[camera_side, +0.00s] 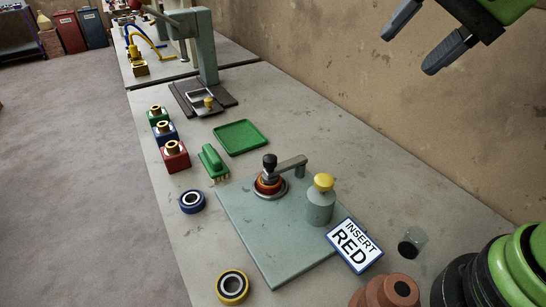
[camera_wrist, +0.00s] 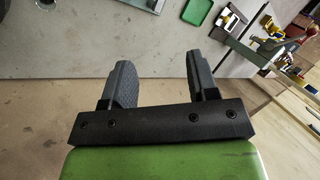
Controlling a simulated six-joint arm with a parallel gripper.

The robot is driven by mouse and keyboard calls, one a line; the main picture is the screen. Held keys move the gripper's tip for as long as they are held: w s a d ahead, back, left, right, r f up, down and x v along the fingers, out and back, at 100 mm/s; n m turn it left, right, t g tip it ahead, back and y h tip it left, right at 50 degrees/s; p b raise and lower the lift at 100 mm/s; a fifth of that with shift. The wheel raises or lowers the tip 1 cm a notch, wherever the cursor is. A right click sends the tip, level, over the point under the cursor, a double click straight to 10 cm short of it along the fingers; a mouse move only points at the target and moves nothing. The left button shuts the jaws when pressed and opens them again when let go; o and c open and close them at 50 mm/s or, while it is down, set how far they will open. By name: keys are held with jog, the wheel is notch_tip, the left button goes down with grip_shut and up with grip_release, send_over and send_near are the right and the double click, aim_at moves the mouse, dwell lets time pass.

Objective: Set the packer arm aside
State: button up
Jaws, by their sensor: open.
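The packer arm (camera_side: 291,163) is a short grey bar with a black knob (camera_side: 269,160) at its left end. It lies over a red and yellow ringed seat (camera_side: 269,187) on the grey-green plate (camera_side: 262,235). A grey post shows under its right end. My gripper (camera_side: 410,50) is open and empty, high at the top right of the side view, well apart from the packer arm. In the wrist view its two dark fingers (camera_wrist: 160,63) stand apart with nothing between them. The packer arm cannot be made out in the wrist view.
A grey cylinder with a yellow knob (camera_side: 320,206) and an "INSERT RED" sign (camera_side: 355,246) stand right of the packer arm. A green brush (camera_side: 213,162), green tray (camera_side: 240,137), blue ring (camera_side: 192,201), yellow ring (camera_side: 232,287) and colored blocks (camera_side: 176,158) lie around the plate.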

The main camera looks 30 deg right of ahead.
jog(key=w+a+f+m+g, duration=0.25)
jog(key=w+f+m, duration=0.35)
jog(key=w, duration=0.3)
jog(key=m+g+y, duration=0.1)
jog(key=m, duration=0.4)
send_near(273, 156)
jog(key=x, duration=1)
jog(key=shift+a+f, duration=0.15)
jog(key=shift+f, duration=0.05)
grip_shut()
